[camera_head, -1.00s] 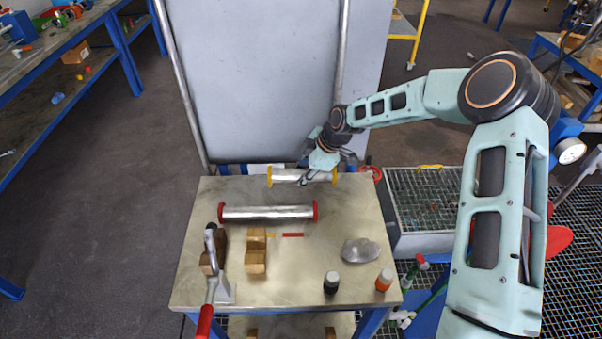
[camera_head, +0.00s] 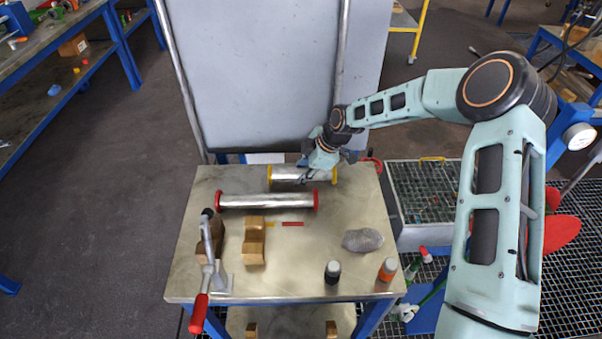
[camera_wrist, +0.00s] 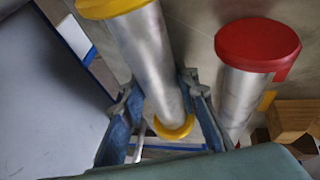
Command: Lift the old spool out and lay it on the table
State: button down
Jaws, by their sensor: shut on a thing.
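A metal spool with yellow end flanges (camera_head: 287,174) is at the back of the table (camera_head: 350,207) in the head view. My gripper (camera_head: 310,178) comes from above and is shut around the tube near its right end. In the wrist view the yellow-flanged spool (camera_wrist: 146,50) runs between the two fingers of my gripper (camera_wrist: 158,95). I cannot tell whether the spool touches the tabletop. A longer-looking spool with red flanges (camera_head: 267,201) lies on the table in front of it. Its red flange also shows in the wrist view (camera_wrist: 258,42).
Wooden blocks (camera_head: 254,247) and a red-handled clamp (camera_head: 207,265) stand at the front left. A grey lump (camera_head: 362,240), a black bottle (camera_head: 332,271) and an orange bottle (camera_head: 387,268) are at the front right. A large grey panel (camera_head: 255,75) rises behind the table.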

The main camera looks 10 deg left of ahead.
jog(key=shift+f+b, duration=0.25)
jog(key=shift+b, duration=0.15)
